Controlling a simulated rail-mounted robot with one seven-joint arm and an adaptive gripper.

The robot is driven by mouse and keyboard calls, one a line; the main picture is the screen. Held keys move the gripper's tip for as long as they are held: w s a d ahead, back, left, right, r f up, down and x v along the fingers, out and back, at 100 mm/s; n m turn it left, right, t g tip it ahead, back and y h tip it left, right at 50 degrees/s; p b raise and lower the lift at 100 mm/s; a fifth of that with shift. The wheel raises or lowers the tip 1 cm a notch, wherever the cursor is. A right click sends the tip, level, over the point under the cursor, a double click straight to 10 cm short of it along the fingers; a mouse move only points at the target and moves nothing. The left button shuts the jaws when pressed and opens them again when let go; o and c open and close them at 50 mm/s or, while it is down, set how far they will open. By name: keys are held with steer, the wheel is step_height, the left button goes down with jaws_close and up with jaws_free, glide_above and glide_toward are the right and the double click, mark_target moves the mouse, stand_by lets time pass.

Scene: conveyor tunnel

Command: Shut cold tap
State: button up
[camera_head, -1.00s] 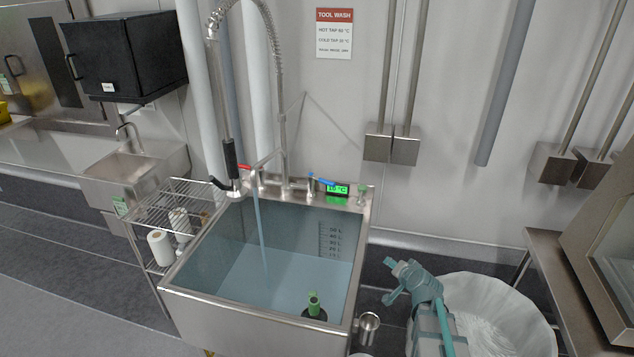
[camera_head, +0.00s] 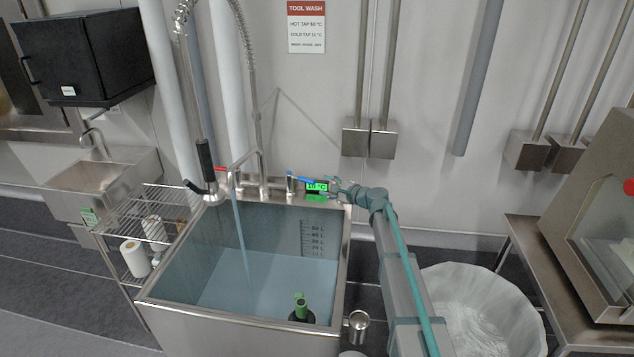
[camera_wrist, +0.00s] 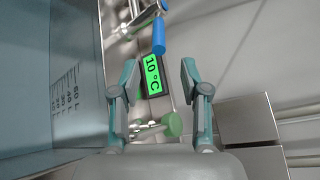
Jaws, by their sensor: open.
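The cold tap's blue lever (camera_head: 301,180) is at the sink's back edge, just left of a green-lit display. In the wrist view the blue lever (camera_wrist: 158,36) points down the picture toward the display (camera_wrist: 152,75), which reads 10 °C. My gripper (camera_head: 343,187) is at the sink's back right corner, right of the lever and apart from it. In the wrist view my open, empty gripper (camera_wrist: 159,70) has its fingers either side of the display, with the lever beyond the tips. A water stream (camera_head: 240,235) runs from the spout into the sink (camera_head: 240,313).
The red-handled hot tap (camera_head: 221,169) is left of the spout. A green knob (camera_wrist: 172,125) sits between my fingers, near the palm. A spray hose (camera_head: 205,160) hangs at the left. A green-topped object (camera_head: 300,306) stands in the water. A lined bin (camera_head: 480,310) is at the right.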

mark_target(308, 181)
steer(key=p+x, duration=0.3)
steer(key=x, duration=0.7)
steer(key=shift+a+f, duration=0.1)
steer(key=shift+a, duration=0.1)
steer(key=shift+c, duration=0.3)
jaws_close()
